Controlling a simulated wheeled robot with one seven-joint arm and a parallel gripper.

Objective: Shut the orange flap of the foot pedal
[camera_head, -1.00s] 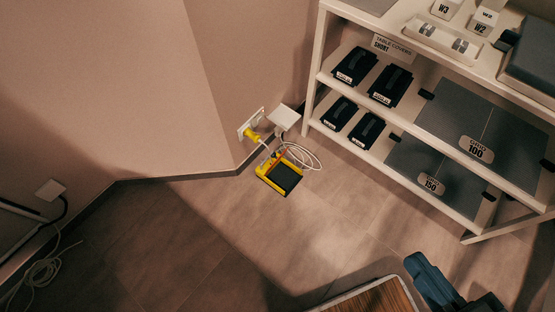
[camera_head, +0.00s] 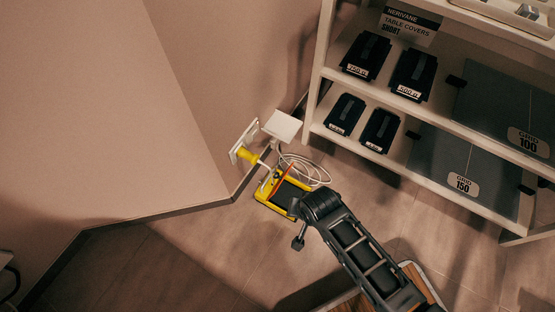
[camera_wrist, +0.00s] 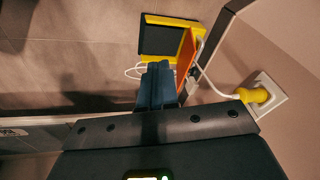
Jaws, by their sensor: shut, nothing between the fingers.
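The foot pedal (camera_head: 264,197) is a yellow frame with a dark plate, on the floor by the wall corner; it also shows at the top of the wrist view (camera_wrist: 172,20). Its orange flap (camera_head: 284,172) stands raised along one side of the frame, seen nearly edge-on in the wrist view (camera_wrist: 185,55). My gripper (camera_wrist: 158,68) is shut and empty, its blue-grey fingertips over the pedal's near edge, just left of the flap in the wrist view. I cannot tell whether they touch. In the head view my arm covers the pedal's right part and hides most of the gripper.
A yellow plug (camera_head: 248,156) sits in a white wall socket plate (camera_head: 240,143). A white cable (camera_head: 312,170) loops on the floor behind the pedal. A white shelf unit (camera_head: 318,75) stands at right. The floor (camera_head: 190,260) left of the pedal is clear.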

